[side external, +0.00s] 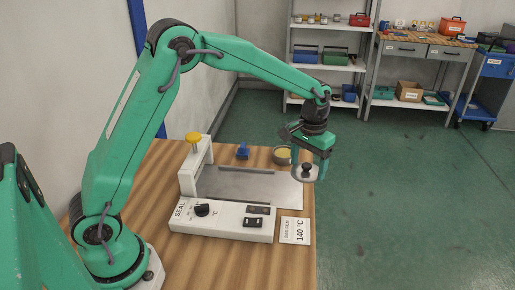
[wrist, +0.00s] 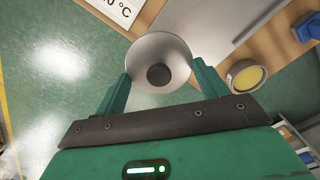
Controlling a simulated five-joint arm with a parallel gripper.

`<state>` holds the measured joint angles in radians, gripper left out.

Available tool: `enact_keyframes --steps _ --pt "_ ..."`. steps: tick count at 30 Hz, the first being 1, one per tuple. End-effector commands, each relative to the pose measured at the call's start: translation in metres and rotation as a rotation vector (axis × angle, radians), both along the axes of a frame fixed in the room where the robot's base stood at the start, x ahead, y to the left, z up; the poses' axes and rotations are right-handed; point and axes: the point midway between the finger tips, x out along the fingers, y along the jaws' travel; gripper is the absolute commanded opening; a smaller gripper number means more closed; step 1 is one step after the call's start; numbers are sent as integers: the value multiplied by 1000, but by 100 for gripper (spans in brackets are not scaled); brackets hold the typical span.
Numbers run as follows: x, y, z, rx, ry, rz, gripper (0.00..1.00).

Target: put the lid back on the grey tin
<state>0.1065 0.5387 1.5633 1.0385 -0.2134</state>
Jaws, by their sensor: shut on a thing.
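The lid is a pale grey disc with a dark knob (side external: 299,173). In the wrist view the lid (wrist: 158,52) lies between the two green fingers of my gripper (wrist: 158,84). My gripper (side external: 306,167) is shut on the lid and holds it above the table's right edge. The grey tin (side external: 282,156) stands uncovered on the table, just behind and left of the lid in the side view. Its yellow content shows in the wrist view, where the tin (wrist: 247,77) is right of the lid and apart from it.
A white sealing machine (side external: 222,221) with a metal plate and a yellow-knobbed post fills the table's middle. A blue object (side external: 242,152) stands left of the tin. A "140 °C" card (side external: 295,231) lies at the front right. The wooden table (side external: 190,265) ends close to the tin's right.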

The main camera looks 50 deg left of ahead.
Motion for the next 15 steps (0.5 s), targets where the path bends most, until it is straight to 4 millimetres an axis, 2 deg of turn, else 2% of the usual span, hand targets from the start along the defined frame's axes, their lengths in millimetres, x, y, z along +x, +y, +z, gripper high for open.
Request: enact_keyframes --steps 6,15 --pt "38 45 -1 0 0 111 51" --pt "78 116 -5 0 0 261 51"
